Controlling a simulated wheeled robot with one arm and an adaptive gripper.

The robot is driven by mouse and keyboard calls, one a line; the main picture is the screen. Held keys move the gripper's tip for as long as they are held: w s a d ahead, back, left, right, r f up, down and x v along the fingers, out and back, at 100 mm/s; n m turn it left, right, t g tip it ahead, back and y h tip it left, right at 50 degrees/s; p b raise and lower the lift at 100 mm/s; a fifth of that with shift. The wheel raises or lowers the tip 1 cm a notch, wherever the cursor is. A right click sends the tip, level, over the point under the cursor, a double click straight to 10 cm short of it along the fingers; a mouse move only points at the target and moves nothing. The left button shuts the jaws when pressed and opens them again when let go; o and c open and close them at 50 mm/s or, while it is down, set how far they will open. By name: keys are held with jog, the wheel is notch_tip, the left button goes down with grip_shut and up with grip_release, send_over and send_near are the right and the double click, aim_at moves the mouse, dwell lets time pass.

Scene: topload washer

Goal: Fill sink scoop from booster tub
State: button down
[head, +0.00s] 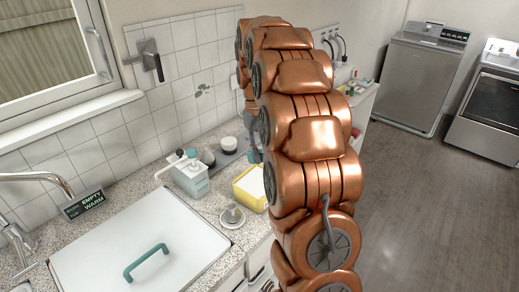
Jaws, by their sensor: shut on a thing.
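A yellow tub (238,184) filled with white powder, which looks like the booster tub, stands on the counter just left of my copper arm; its right side is partly hidden. A small part of my gripper (253,152) shows past the arm's left edge, behind the tub, low over the back counter near a dark tray. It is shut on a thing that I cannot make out. No sink scoop can be told clearly; a small white-and-dark cup (229,144) and a dark cup (208,157) sit by the tray.
A teal dispenser (190,180) and a round metal knob piece (232,216) stand near the tub. A white sink cover (110,245) with a green handle fills the front left, beside a faucet (38,178) and an "EMPTY WARM" sign (84,205). Two washers are at back right; floor is clear.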

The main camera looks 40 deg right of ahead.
jog(key=shift+f+b, duration=2.2)
jog(key=shift+f, duration=4)
jog(key=shift+f, duration=0.2)
jog(key=shift+r+p, duration=1.1)
jog(key=shift+r, duration=5)
jog(key=shift+f+b, duration=0.15)
jog(key=shift+b, duration=0.2)
jog(key=shift+t+h+b, duration=0.7)
jog(key=shift+t+b, duration=1.5)
jog(key=shift+b, duration=0.95)
